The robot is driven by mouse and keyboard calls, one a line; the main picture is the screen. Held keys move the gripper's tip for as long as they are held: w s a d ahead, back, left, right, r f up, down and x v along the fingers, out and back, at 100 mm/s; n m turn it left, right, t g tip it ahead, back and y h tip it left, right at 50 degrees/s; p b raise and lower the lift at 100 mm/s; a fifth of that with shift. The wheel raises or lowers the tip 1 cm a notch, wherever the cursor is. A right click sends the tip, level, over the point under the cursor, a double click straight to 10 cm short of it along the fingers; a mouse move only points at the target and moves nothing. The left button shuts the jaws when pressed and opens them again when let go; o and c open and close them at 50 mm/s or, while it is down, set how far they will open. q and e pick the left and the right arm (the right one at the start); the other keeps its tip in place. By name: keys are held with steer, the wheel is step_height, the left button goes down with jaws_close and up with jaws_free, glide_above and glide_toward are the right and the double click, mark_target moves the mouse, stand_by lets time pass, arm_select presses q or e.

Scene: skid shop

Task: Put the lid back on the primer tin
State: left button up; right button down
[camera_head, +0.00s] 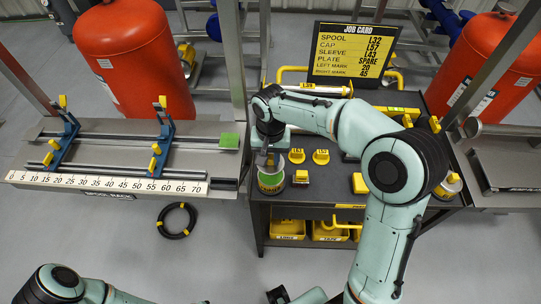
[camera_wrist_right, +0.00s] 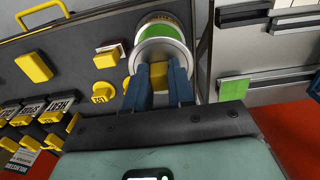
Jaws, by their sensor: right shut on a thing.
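My right gripper (camera_head: 268,158) points down over the tin. In the right wrist view its blue fingers (camera_wrist_right: 162,84) are shut on the yellow knob of the silver lid (camera_wrist_right: 172,50). The lid is over the mouth of the green tin (camera_wrist_right: 160,22) and looks in line with it; whether it touches the rim, I cannot tell. My left gripper is not in view.
Yellow caps (camera_head: 321,157) and a yellow block (camera_head: 359,184) sit to the right of the tin. The spool rack (camera_head: 110,182) stands left, with a green square (camera_head: 229,141) at its end. A job card (camera_head: 354,52) stands behind. A black ring (camera_head: 176,220) lies on the floor.

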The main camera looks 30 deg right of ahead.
mark_target(271, 164)
steer(key=shift+s+f+b, duration=0.1)
steer(key=shift+f+b, duration=1.3)
steer(key=shift+f, duration=0.9)
steer(key=shift+f+b, duration=0.45)
steer(key=shift+f, duration=0.3)
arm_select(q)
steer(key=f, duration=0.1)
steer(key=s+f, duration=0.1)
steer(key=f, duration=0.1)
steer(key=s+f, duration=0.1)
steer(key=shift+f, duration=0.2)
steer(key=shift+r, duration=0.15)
arm_select(e)
steer(key=shift+f, duration=0.15)
steer(key=shift+c, duration=2)
jaws_free()
